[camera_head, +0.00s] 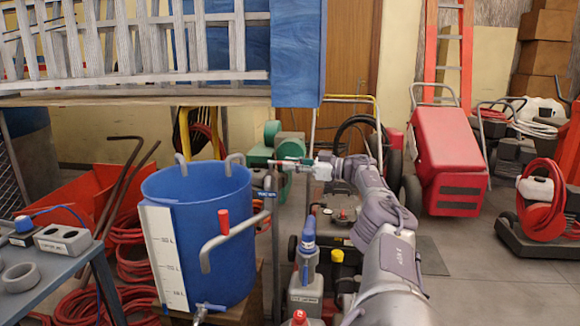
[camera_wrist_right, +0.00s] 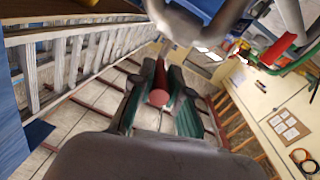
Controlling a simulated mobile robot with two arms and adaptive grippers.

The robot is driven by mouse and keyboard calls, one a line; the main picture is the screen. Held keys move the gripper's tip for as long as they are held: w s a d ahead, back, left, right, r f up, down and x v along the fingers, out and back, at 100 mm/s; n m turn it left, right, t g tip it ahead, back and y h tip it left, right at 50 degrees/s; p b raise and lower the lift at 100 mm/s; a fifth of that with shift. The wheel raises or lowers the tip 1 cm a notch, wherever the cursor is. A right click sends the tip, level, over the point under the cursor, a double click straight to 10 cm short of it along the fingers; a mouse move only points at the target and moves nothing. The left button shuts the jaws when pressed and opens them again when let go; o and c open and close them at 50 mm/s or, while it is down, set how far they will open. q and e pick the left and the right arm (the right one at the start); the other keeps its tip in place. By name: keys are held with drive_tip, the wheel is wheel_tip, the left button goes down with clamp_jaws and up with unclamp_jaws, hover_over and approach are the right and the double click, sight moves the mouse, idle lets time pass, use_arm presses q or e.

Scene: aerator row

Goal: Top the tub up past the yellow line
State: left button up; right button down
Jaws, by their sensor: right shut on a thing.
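The blue tub (camera_head: 222,245) stands left of centre, with a white marked scale strip (camera_head: 163,260) on its front. I cannot make out a yellow line on the strip, nor a water level inside. A grey bent pipe (camera_head: 234,236) with a red-topped part (camera_head: 224,222) is at the tub's right side. A small tap (camera_head: 205,308) is low on its front. My right gripper (camera_head: 291,162) is beyond the tub, to its right. In the right wrist view, its fingers (camera_wrist_right: 160,100) are shut on a red cylindrical piece (camera_wrist_right: 158,84). My left gripper is out of view.
Red hoses (camera_head: 125,300) lie on the floor. A red cart (camera_head: 450,160) stands right; open floor (camera_head: 470,285) is at lower right.

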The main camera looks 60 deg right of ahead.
drive_tip(key=shift+r, duration=0.25)
drive_tip(key=c, duration=1.1)
unclamp_jaws()
drive_tip(key=shift+f, duration=0.1)
drive_tip(key=shift+c, duration=0.2)
drive_tip(key=shift+f, duration=0.1)
drive_tip(key=shift+r, duration=5)
